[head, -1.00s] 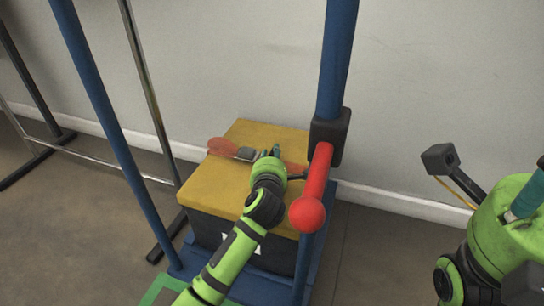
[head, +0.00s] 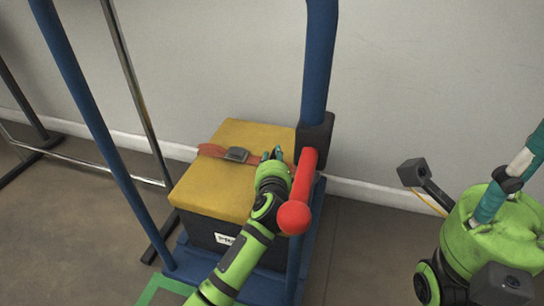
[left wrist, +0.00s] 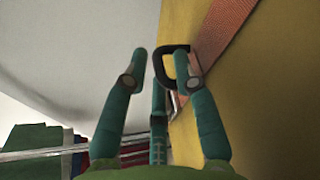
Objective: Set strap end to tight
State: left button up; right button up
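An orange-red strap (head: 213,151) with a grey buckle (head: 236,154) lies across the yellow top (head: 212,184) of a dark box. In the left wrist view the strap (left wrist: 226,38) runs over the yellow surface, with a dark ring-shaped end piece (left wrist: 168,49) beside it. My left gripper (head: 274,155) is over the right side of the box top. In the left wrist view its fingers (left wrist: 163,68) stand apart; the right finger overlaps the ring, and I see no closed grip. My right gripper (head: 507,187) is partly cut off at the right; its fingertips are outside the picture.
The box stands on a blue trolley with blue posts (head: 318,65). A red handle with a ball end (head: 294,217) sticks out close to my left wrist. A metal rack (head: 130,80) stands at the left, and a pale wall (head: 410,80) is behind.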

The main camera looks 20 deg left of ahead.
pick_arm(q)
notch_tip(320, 180, up, 10)
dwell(0.7)
